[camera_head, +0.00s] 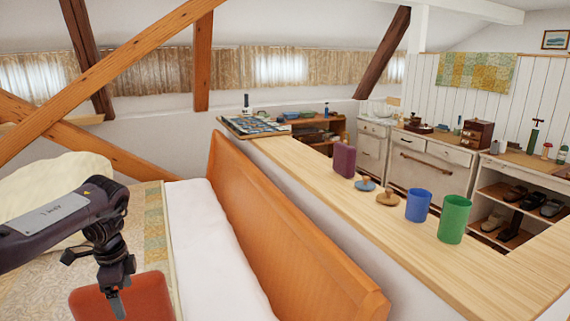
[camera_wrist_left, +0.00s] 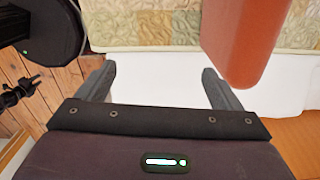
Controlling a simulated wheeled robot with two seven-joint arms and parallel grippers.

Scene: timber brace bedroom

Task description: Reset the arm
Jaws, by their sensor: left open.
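My left arm comes in from the left in the head view, with the left gripper (camera_head: 116,276) hanging down over the bed side. In the left wrist view the gripper (camera_wrist_left: 158,82) has its two fingers wide apart with nothing between them. White bedding (camera_wrist_left: 155,68) lies beyond the fingers. An orange-red, rounded piece (camera_head: 135,300) is beside or behind the gripper at the bottom of the head view. It also shows past the right finger in the wrist view (camera_wrist_left: 245,35); whether they touch I cannot tell. My right gripper is not in view.
An orange wooden bed board (camera_head: 265,215) stands between the bed and a long wooden ledge (camera_head: 300,172). The ledge holds a purple block (camera_head: 344,160), a blue cup (camera_head: 418,205) and a green cup (camera_head: 454,218). Timber braces (camera_head: 100,85) cross at the left.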

